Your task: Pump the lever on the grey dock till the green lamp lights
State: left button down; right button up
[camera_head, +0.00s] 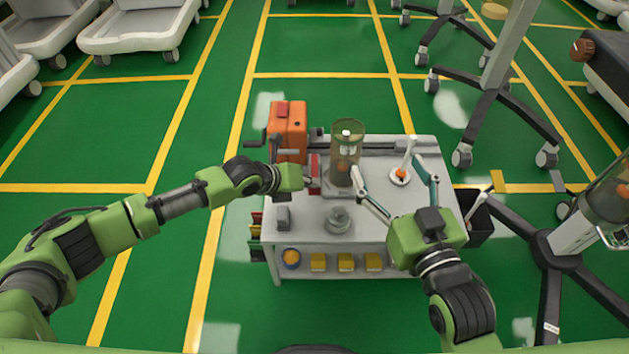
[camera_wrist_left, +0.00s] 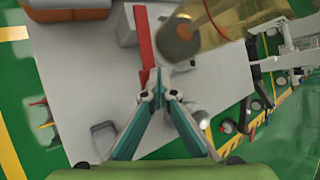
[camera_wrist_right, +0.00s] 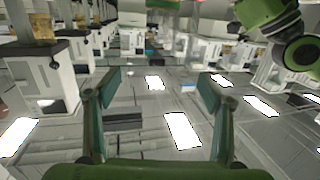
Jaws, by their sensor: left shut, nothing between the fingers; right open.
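A clear greenish cylinder (camera_head: 346,150) with an orange part inside stands on a grey block on the white cart. A red bar (camera_head: 314,168) is beside it on the left; it also shows in the left wrist view (camera_wrist_left: 147,45). I cannot tell whether this bar is the lever, and I make out no lit green lamp. My left gripper (camera_wrist_left: 158,82) is shut and empty, its tips close to the bar's near end; touching or apart is unclear. My right gripper (camera_head: 387,168) is open and empty over the cart's right part.
An orange box (camera_head: 288,132) with a side crank stands at the cart's back left. A metal knob (camera_head: 339,217) is at the front. Wheeled stands (camera_head: 560,248) are to the right.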

pick_arm(q)
jog(key=shift+r+p, duration=0.45)
jog(key=shift+r, duration=0.5)
jog(key=shift+r+p, duration=0.45)
jog(key=shift+p, duration=0.2)
jog(key=shift+r+p, duration=0.3)
jog(key=shift+r, duration=0.1)
pick_arm(e)
jog(key=s+d+f+g+h, duration=0.1)
jog(key=s+f+g, duration=0.3)
jog(key=f, duration=0.2)
jog(key=s+d+f+g+h, duration=0.1)
jog(key=s+d+f+g, duration=0.1)
jog(key=f, duration=0.5)
jog(key=shift+s+d+g, duration=0.3)
jog(key=shift+s+g, duration=0.6)
jog(key=shift+s, duration=0.15)
pick_arm(q)
jog(key=shift+r, duration=0.15)
pick_arm(e)
jog(key=shift+f, duration=0.1)
